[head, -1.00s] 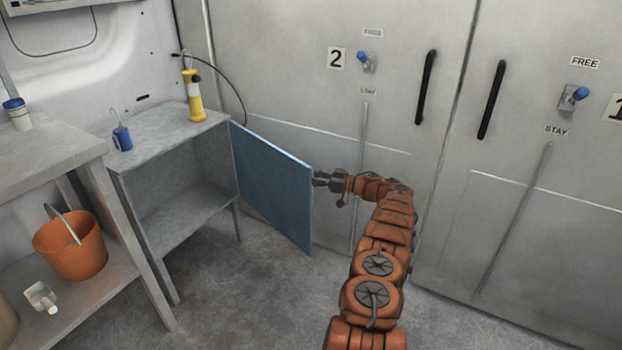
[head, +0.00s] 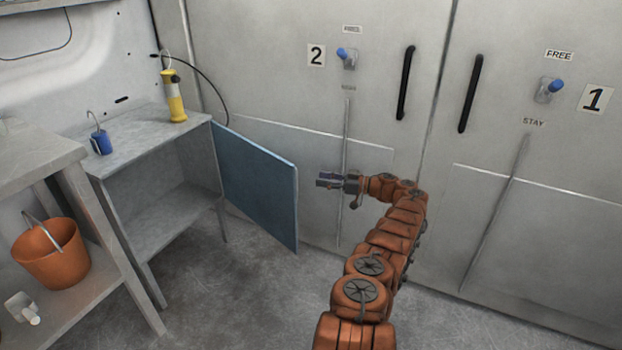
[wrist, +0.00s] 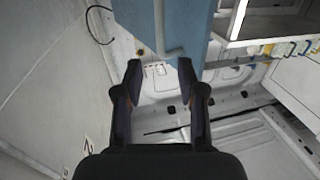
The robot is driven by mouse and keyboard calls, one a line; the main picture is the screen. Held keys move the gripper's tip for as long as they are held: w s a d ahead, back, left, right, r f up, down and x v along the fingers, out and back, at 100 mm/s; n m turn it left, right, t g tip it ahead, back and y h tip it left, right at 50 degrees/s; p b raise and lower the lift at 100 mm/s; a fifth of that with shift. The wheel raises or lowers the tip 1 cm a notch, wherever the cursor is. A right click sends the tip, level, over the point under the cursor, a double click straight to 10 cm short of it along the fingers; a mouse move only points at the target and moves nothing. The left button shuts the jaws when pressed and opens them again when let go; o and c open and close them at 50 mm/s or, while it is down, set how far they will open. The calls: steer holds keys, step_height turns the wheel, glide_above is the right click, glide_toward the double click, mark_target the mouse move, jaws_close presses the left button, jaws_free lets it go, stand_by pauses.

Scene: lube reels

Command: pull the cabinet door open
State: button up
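The blue cabinet door (head: 258,185) stands swung wide open from the grey cabinet (head: 160,185), whose inside shows empty.
Large grey doors with black handles (head: 405,83) stand behind my arm. A yellow lamp (head: 174,97) and a blue padlock-like item (head: 101,142) are on the cabinet top. An orange bucket (head: 52,255) sits on the left bench's lower shelf. The floor before the cabinet is clear.

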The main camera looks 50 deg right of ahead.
steer(key=shift+v, duration=0.85)
